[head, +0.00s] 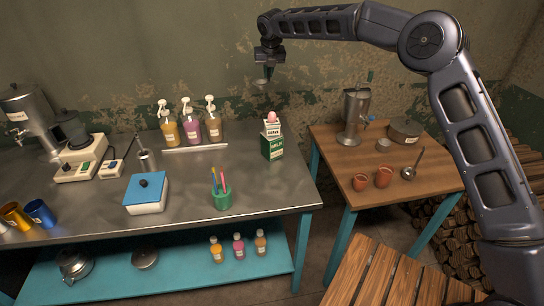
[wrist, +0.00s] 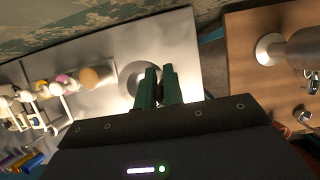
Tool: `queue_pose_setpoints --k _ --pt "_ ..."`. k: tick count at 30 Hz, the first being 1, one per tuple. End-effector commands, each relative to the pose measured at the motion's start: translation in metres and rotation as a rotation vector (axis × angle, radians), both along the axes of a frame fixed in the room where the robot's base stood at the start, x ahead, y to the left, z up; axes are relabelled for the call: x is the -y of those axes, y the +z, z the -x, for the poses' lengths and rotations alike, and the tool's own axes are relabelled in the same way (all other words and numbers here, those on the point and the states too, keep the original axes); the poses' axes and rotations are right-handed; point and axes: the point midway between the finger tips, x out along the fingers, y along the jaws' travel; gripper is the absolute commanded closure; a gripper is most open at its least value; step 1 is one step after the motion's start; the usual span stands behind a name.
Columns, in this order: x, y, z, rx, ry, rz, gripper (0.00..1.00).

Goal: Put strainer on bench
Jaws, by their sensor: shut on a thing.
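My gripper (head: 265,73) is high above the back of the metal table, near the wall. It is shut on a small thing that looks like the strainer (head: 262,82). In the wrist view, a pale round rim, likely the strainer (wrist: 129,77), shows beside my closed green fingertips (wrist: 156,77), which hide part of it. The metal bench (head: 110,200) with teal legs stands below and left. A slatted wooden bench (head: 392,278) is at the bottom right.
A wooden table (head: 335,150) at right holds a steel dispenser (head: 355,115), a pot (head: 405,130) and clay cups (head: 383,178).

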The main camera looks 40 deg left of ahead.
Motion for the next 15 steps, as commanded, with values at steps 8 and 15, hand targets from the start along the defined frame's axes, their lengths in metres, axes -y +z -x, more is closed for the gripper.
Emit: queue_pose_setpoints --k 8,15 --pt "0.0 -0.042 0.0 -0.002 -0.001 0.0 1.0" --pt "0.0 -0.082 0.001 -0.002 -0.001 0.0 1.0"
